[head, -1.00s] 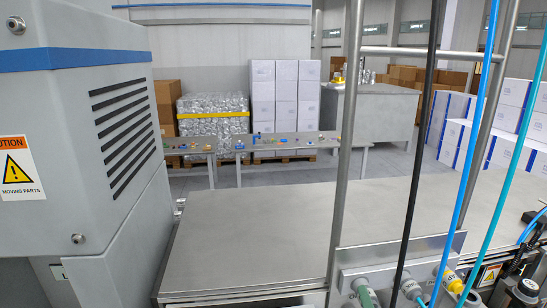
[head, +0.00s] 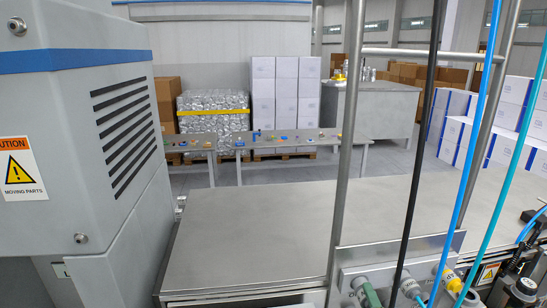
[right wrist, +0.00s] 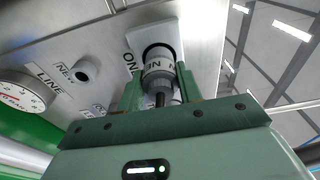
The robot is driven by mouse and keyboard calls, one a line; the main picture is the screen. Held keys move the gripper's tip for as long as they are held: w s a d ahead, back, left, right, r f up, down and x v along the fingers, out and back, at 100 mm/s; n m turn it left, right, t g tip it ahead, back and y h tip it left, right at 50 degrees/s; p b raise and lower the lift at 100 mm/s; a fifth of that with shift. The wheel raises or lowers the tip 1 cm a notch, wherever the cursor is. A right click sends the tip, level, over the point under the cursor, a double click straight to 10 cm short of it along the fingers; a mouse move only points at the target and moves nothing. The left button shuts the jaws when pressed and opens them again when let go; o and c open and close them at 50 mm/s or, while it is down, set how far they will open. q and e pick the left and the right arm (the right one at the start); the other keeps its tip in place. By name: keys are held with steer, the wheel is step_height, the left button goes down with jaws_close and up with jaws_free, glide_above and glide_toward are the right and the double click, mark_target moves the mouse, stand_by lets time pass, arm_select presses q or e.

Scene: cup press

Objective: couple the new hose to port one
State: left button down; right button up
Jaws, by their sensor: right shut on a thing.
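My right gripper (right wrist: 161,92) is shut on the grey and white collar of the new hose (right wrist: 158,70) in the right wrist view. Its two green fingers lie on either side of the collar, and a short dark piece points back between them. A round fitting (right wrist: 85,68) with a "NEW" label sits on the panel to the left. My left gripper is not in view.
A gauge (right wrist: 18,92) marked "LINE" sits at the left of the panel. In the head view, black (head: 417,150) and blue hoses (head: 478,120) hang past a metal frame (head: 349,150). A yellow coupling (head: 452,284) is nearby. The steel table (head: 250,240) is bare.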

steer(key=o, duration=1.3)
steer(key=s, duration=0.9)
steer(key=shift+d, duration=0.4)
